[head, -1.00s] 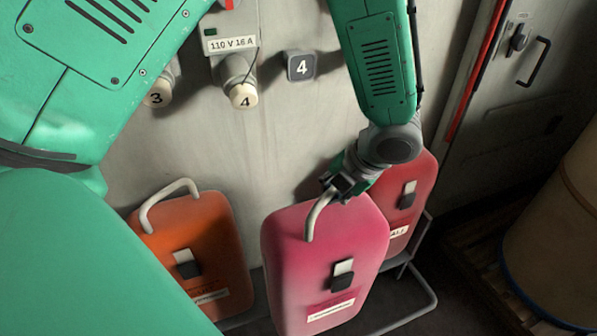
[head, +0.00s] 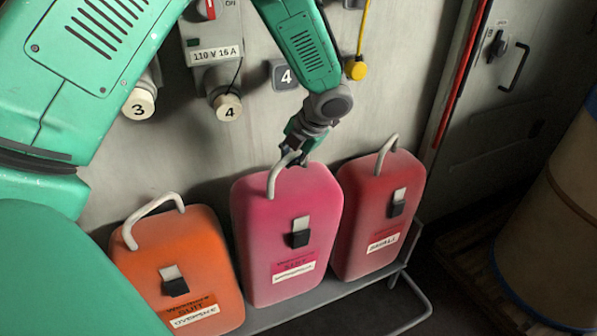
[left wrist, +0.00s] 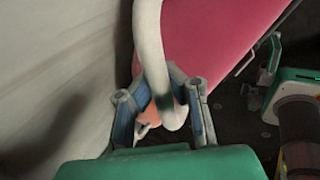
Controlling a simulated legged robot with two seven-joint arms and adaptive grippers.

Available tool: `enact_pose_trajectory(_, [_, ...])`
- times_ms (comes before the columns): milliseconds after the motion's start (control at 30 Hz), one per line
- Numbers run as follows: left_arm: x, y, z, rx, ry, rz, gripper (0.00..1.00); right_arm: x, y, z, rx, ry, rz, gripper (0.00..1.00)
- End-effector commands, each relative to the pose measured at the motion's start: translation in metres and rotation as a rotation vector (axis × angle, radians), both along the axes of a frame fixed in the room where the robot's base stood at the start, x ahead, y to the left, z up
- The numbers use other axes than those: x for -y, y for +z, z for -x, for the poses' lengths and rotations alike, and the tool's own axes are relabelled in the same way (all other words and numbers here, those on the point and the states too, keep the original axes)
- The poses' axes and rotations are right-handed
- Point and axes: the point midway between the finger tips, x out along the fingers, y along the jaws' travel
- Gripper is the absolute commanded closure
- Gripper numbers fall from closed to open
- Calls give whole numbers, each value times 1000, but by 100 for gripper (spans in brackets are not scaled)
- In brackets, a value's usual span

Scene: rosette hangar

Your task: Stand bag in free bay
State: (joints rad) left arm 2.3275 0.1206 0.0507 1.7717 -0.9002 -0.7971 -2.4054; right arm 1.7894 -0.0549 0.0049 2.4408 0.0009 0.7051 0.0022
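The pink bag (head: 285,230) stands about upright between the orange bag (head: 185,265) and the red bag (head: 380,215). Its bottom is at the grey rack (head: 335,292); I cannot tell whether its full weight rests there. My left gripper (head: 295,153) is at the top of the pink bag, shut on its pale curved handle (head: 275,178). In the left wrist view the fingers (left wrist: 165,105) flank the handle (left wrist: 150,45), with the pink bag (left wrist: 205,35) beyond.
The wall behind carries sockets with round caps marked 3 (head: 139,104) and 4 (head: 228,107), and a dark 4 plate (head: 286,75). A yellow plug (head: 355,69) hangs on a cord. A large drum (head: 560,205) stands at the right.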

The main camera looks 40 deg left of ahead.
Motion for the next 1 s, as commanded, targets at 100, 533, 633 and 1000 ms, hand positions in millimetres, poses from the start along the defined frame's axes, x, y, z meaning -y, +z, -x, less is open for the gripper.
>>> enact_pose_trajectory(100, [-13,7,-12,15,0,-3,100,0,1,0,0,0,0,100])
enact_pose_trajectory(533, [-37,-4,-23,13,-1,1,100,0,-1,0,0,0,0,100])
enact_pose_trajectory(633, [-37,-12,-22,12,0,0,100,0,-2,0,0,0,0,100])
enact_pose_trajectory(1000, [-36,-27,-23,16,-2,-2,100,0,-5,0,0,0,0,100])
